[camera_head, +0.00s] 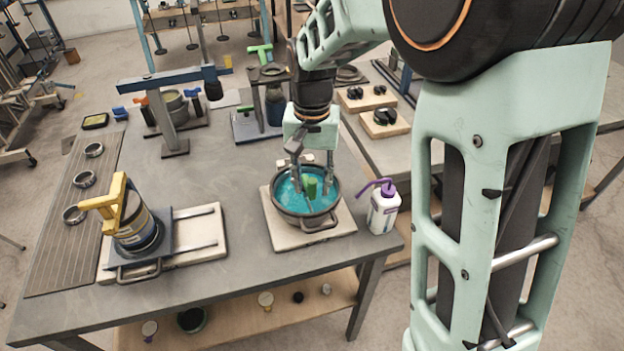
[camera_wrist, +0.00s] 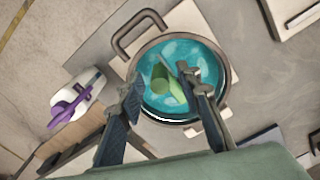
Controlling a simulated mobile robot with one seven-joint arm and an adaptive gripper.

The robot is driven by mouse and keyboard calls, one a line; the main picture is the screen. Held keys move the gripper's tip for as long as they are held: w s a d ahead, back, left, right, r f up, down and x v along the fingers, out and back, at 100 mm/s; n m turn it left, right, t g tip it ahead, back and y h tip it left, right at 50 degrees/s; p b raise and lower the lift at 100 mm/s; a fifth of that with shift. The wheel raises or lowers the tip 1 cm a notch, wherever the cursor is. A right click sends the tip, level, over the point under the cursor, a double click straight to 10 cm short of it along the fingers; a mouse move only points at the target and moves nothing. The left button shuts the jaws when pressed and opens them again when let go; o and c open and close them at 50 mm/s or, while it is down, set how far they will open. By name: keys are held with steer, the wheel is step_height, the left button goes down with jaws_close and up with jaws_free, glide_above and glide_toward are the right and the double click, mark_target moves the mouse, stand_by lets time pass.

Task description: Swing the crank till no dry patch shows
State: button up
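A round dark-rimmed pan (camera_head: 335,205) with a teal interior stands on a pale board (camera_head: 283,232). A green handle-like piece (camera_head: 312,187), which may be the crank, rises inside it; it also shows in the wrist view (camera_wrist: 168,86). Lighter blotches show on the teal surface (camera_wrist: 203,57); I cannot tell whether any is a dry patch. My gripper (camera_head: 313,188) points down over the pan, fingers apart, with the green piece between them. In the wrist view, the right finger is close to the green piece and the left finger is clear of it. Contact is unclear.
A white bottle with a purple spout (camera_head: 383,208) stands right of the pan. A yellow-handled device (camera_head: 130,225) sits on a board to the left. A blue-armed press (camera_head: 172,125) stands behind. Bare table (camera_head: 237,205) lies between the boards.

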jaws_close()
steer(key=n, duration=0.1)
steer(key=d+n, duration=0.1)
steer(key=n, duration=0.1)
steer(key=shift+w+d, duration=0.25)
steer(key=shift+w, duration=0.1)
steer(key=n, duration=0.1)
steer(key=d+n, duration=0.1)
steer(key=n, duration=0.1)
steer(key=shift+w, duration=0.4)
steer(key=n, duration=0.1)
steer(key=w+n, duration=0.1)
steer(key=n, duration=0.1)
steer(key=w+d+n, duration=0.1)
steer(key=n, duration=0.1)
steer(key=shift+r+p, duration=0.1)
steer(key=shift+p, duration=0.3)
steer(key=shift+w+d+n+p, duration=0.15)
steer(key=shift+w+n, duration=0.25)
steer(key=shift+n, duration=0.5)
steer(key=shift+w+n+p, duration=0.25)
steer(key=shift+w+n, duration=0.15)
steer(key=shift+n, duration=0.5)
